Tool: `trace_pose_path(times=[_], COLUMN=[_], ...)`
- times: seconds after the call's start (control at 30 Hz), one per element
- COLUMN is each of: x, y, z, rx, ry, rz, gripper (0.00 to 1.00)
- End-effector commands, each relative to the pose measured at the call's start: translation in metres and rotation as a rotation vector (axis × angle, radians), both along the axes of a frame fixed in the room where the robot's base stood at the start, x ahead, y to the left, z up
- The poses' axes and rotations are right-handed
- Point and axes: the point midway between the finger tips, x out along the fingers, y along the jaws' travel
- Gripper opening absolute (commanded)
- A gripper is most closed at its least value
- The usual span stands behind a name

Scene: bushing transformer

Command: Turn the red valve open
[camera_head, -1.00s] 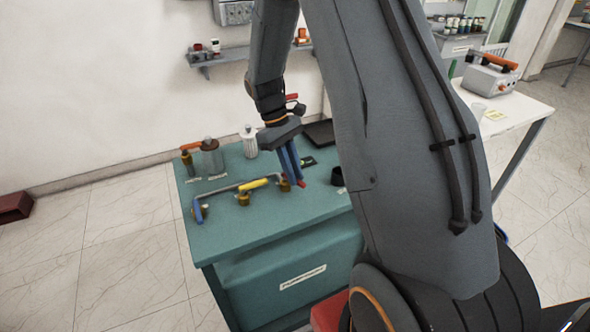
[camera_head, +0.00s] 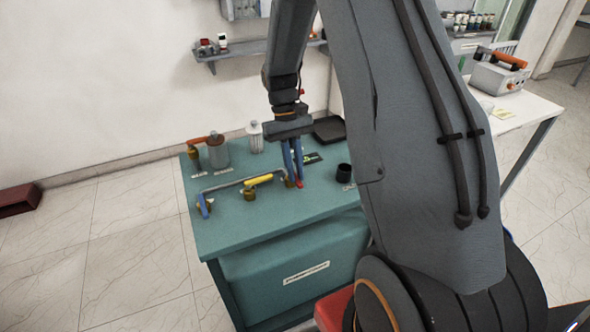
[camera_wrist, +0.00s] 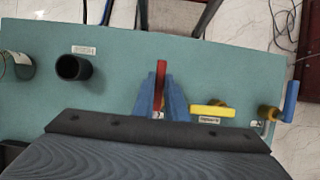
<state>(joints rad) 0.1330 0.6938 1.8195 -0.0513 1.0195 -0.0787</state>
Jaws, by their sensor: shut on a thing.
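The red valve handle (camera_wrist: 160,74) lies between the blue fingers of my gripper (camera_wrist: 161,95) in the wrist view, with its long end pointing away from the wrist. In the head view my gripper (camera_head: 294,168) points down over the right end of the pipe (camera_head: 225,183), shut on the red handle (camera_head: 299,184), of which only the tip shows. The valve body (camera_head: 289,182) is mostly hidden behind the fingers.
A yellow valve (camera_head: 258,180) and a blue valve (camera_head: 203,205) sit on the same pipe to the left. A black cup (camera_head: 343,172) stands to the right. Bottles (camera_head: 215,155) and a black tray (camera_head: 329,129) are at the back of the green bench (camera_head: 270,225).

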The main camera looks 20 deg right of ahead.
Motion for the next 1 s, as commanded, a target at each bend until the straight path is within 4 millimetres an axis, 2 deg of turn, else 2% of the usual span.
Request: trace_pose_path(times=[0.23, 0.27, 0.33, 0.37, 0.73, 1.0], x=[0.0, 0.0, 0.0, 0.0, 0.003, 0.02], y=[0.0, 0.0, 0.0, 0.0, 0.0, 0.0], z=[0.0, 0.0, 0.0, 0.0, 0.005, 0.042], rx=[0.0, 0.0, 0.0, 0.001, 0.0, 0.0], ry=[0.0, 0.0, 0.0, 0.0, -0.003, -0.005], rz=[-0.002, -0.002, -0.002, -0.001, 0.0, -0.001], gripper=[0.0, 0.17, 0.29, 0.31, 0.31, 0.31])
